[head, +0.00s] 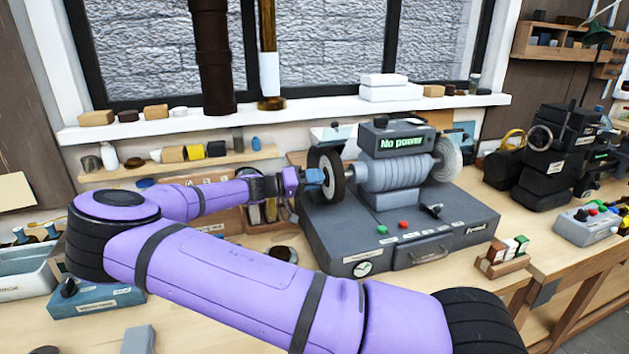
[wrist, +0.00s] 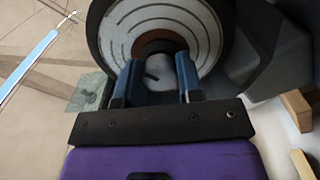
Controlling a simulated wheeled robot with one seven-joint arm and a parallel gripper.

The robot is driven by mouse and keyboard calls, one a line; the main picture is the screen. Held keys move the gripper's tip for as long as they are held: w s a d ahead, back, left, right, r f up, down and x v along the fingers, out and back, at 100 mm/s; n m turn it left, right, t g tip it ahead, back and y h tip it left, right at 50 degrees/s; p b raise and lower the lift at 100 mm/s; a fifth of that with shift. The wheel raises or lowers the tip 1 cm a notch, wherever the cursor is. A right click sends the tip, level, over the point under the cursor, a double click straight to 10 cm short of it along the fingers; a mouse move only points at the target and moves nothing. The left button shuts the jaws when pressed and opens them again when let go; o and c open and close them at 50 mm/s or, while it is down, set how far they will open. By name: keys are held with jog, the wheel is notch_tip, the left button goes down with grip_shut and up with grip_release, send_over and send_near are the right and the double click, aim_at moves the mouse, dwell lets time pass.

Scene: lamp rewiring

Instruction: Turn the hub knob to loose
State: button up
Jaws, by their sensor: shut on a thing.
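The hub knob (wrist: 160,68) is a small pale round piece with a dark mark, at the centre of the wheel (wrist: 203,28). The wheel has a pale ringed face and a dark rim. In the head view the wheel (head: 335,172) is on the left end of the grey machine (head: 395,178). My gripper (wrist: 155,76) has its two blue fingers on either side of the knob and is shut on it. In the head view my gripper (head: 314,178) reaches the wheel from the left and hides the knob. Loose or tight markings cannot be read.
The machine's display (head: 402,143) reads "No power". Green and red buttons, a lever and a gauge (head: 363,268) are on its base. A small block rack (head: 502,262) stands to its right. A shelf (head: 180,163) with small items runs behind my arm.

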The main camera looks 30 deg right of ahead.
jog(key=n, duration=2.2)
jog(key=shift+r, duration=0.1)
jog(key=shift+n, duration=0.3)
jog(key=o, duration=0.9)
jog(key=v, duration=1.1)
jog(key=shift+d, duration=0.1)
